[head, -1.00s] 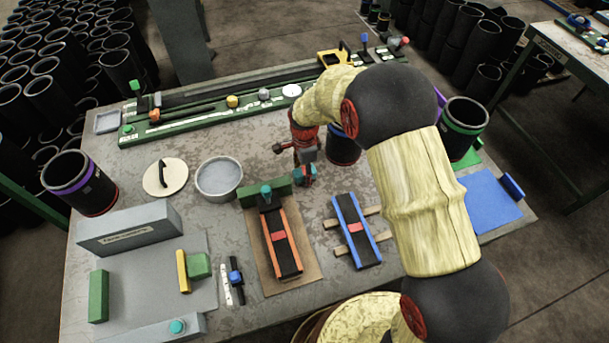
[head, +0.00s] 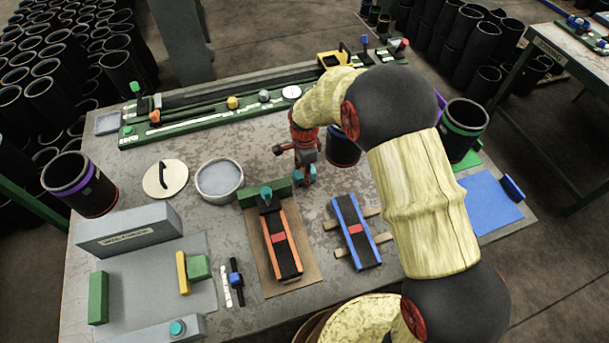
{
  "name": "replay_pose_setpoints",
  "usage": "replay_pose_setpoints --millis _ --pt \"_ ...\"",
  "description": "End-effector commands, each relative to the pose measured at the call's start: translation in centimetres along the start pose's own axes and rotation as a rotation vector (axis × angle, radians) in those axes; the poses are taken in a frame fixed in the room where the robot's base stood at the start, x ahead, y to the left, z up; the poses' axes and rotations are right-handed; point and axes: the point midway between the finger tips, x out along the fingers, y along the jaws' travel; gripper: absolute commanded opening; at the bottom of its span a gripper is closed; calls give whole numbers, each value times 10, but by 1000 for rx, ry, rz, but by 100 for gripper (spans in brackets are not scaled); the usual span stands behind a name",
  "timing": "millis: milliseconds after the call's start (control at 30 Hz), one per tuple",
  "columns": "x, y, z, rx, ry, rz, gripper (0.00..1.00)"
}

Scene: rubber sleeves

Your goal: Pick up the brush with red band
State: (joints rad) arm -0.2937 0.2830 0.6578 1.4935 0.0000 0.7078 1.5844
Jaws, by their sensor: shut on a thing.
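My gripper (head: 305,178), with teal fingertips below a red and grey wrist, is low over the middle of the table, right of the green block at the head of the orange-sided fixture. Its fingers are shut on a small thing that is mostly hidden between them. I cannot make out bristles or a red band there, so I cannot tell from this view whether it is the brush. No other brush with a red band can be made out. The orange-sided fixture (head: 290,254) and the blue-sided fixture (head: 368,249) each carry a red block in the middle.
A grey bowl (head: 220,197) and a round lid (head: 152,184) lie left of my gripper. A dark sleeve (head: 343,152) stands just behind it, partly hidden by my arm. A long green rail fixture (head: 190,133) runs along the back. A blue mat (head: 487,205) lies at right.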

Motion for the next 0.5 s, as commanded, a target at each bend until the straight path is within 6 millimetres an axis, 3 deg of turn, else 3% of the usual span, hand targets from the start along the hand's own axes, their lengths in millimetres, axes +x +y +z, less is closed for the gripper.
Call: replay_pose_setpoints --millis 167,333,500 --pt "-11 -1 0 0 0 -2 2" --pt "-36 -1 0 0 0 -4 2" --pt "-68 26 5 -1 0 -4 2"
